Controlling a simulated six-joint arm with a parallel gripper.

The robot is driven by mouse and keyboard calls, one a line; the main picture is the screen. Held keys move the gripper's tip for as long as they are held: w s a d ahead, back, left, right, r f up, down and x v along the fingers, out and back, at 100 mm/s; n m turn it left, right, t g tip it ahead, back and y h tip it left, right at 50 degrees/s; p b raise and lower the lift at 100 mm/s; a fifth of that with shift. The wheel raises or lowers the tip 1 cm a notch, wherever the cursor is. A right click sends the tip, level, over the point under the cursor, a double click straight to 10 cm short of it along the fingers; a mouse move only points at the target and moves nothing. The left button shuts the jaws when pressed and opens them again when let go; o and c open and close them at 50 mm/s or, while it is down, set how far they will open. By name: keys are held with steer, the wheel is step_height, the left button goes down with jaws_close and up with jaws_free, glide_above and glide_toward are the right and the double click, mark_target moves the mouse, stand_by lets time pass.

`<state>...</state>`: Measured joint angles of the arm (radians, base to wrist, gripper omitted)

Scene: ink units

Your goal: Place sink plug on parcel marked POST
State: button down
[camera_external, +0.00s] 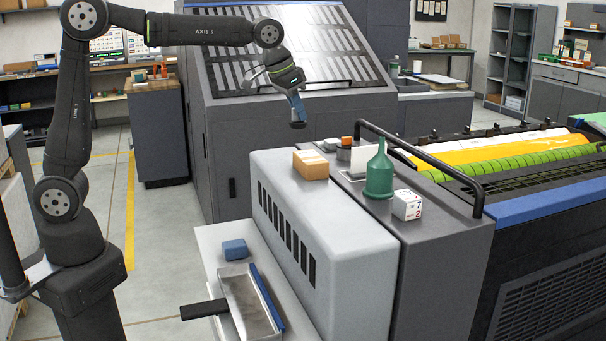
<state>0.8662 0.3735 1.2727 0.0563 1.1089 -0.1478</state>
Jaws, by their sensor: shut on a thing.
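My gripper (296,107) hangs in the air in front of the sloped grey panel, fingers pointing down. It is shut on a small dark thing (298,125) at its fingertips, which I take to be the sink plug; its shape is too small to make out. A brown parcel (311,165) lies on top of the light grey cabinet, below and slightly right of my gripper and clearly apart from it. No POST lettering can be read on it from here.
Right of the parcel stand a green funnel-shaped thing (380,172), a white numbered cube (407,205), a white card (361,161) and small blocks. A black rail (430,162) rises behind them. A blue block (235,250) and metal tray (246,308) lie lower left.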

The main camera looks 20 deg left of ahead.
steer(key=s+d+r, duration=0.4)
steer(key=s+d, duration=0.1)
steer(key=s, duration=0.5)
glide_toward(318, 155)
steer(key=shift+w+d+m, duration=0.3)
steer(key=shift+w+d, duration=0.2)
steer(key=shift+d, duration=0.1)
steer(key=shift+f, duration=2.05)
steer(key=shift+f, duration=0.1)
steer(key=c, duration=1.5)
jaws_free()
steer(key=shift+o, duration=0.2)
steer(key=v, duration=1.2)
steer(key=shift+a, duration=0.15)
